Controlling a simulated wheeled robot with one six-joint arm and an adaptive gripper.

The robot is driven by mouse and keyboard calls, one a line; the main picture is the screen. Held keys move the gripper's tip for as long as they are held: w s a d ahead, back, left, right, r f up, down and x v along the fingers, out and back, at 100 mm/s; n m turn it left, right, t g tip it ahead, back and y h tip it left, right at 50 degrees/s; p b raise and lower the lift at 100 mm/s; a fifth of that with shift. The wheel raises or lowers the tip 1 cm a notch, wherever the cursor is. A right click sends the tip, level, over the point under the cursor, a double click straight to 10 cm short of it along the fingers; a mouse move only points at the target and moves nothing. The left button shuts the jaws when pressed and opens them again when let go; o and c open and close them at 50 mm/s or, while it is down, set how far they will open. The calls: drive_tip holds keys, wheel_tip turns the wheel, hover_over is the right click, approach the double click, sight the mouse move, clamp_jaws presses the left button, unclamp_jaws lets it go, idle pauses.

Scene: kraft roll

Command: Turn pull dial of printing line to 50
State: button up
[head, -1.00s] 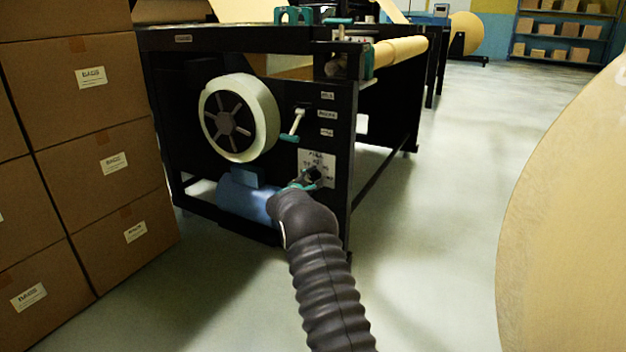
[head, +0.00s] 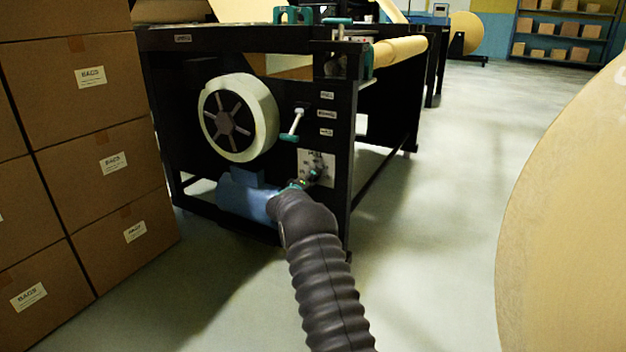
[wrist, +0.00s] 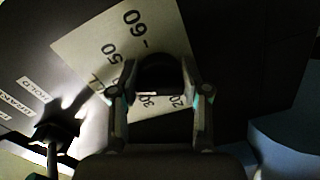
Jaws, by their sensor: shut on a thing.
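The pull dial (wrist: 158,76) is a dark round knob on a white scale plate (wrist: 100,45) on the printing line's black end panel. The plate also shows in the head view (head: 329,161). In the wrist view the scale appears turned, with 60, 50 and 20 legible and what looks like 30 near my gripper. My gripper (wrist: 160,84) has one finger on each side of the knob and is shut on it. The knob's pointer cannot be made out clearly. In the head view my gripper (head: 314,175) partly covers the plate and dial.
A crank with a teal handle (head: 290,137) and small labels sit above the plate. A blue motor (head: 238,197) is at lower left, under a pale wheel (head: 262,115). Stacked cartons (head: 100,200) stand left, a large paper roll (head: 570,220) right. The floor between is clear.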

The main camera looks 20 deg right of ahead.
drive_tip(key=shift+f+m, duration=0.1)
drive_tip(key=shift+m, duration=2.2)
drive_tip(key=o, duration=1.1)
drive_tip(key=shift+d, duration=0.1)
drive_tip(key=shift+o, duration=0.2)
drive_tip(key=shift+s+a, duration=0.1)
drive_tip(key=shift+a, duration=0.25)
drive_tip(key=v, duration=1.1)
drive_tip(key=shift+s+a, duration=0.15)
drive_tip(key=shift+s, duration=0.05)
